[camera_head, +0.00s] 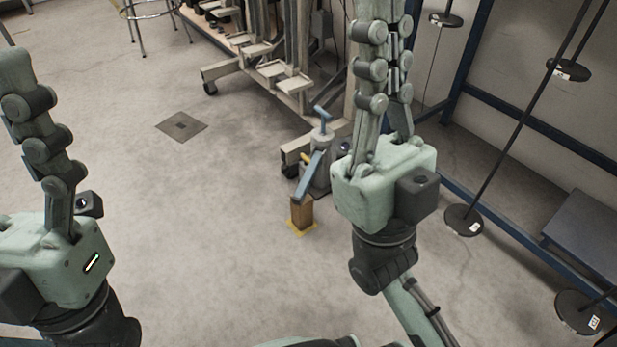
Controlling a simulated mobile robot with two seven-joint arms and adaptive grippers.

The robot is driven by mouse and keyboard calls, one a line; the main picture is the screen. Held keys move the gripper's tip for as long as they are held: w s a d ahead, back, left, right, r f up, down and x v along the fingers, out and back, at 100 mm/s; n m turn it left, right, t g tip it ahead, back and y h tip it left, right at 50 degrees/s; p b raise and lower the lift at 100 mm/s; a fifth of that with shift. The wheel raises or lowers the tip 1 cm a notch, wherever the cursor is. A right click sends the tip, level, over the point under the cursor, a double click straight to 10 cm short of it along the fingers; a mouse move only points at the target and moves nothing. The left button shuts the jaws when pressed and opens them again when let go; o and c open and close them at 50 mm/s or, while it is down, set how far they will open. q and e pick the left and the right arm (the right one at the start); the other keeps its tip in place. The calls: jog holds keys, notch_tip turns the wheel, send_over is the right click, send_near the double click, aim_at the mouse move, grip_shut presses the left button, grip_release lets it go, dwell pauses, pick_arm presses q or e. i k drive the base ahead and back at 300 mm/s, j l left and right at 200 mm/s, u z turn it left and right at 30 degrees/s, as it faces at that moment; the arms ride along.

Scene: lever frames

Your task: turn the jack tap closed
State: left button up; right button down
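A small grey jack (319,172) stands on the floor near the middle of the head view, just left of my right gripper. It has a blue T-shaped top piece (322,114), a blue sloping lever (309,176) and a small orange-yellow part (305,158) at its side. I cannot tell for sure which part is the tap. My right gripper (384,25) points up the picture; its tips run out of the top edge. My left gripper (14,75) is at the left edge, far from the jack. Both are seen side-on, so their opening is unclear.
A brown block (301,213) on a yellow base is below the jack's lever. A wheeled pale metal frame (275,70) stands behind. A blue rack (525,125) and black rods with round bases (464,219) are at right. Floor at left is clear around a drain plate (181,126).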

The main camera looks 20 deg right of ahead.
aim_at(307, 159)
jog(key=i+l+z, duration=0.15)
jog(key=i+z, duration=0.2)
jog(key=i+j+z, duration=0.75)
jog(key=j, duration=0.15)
jog(key=i+z, duration=0.15)
jog(key=i, duration=0.05)
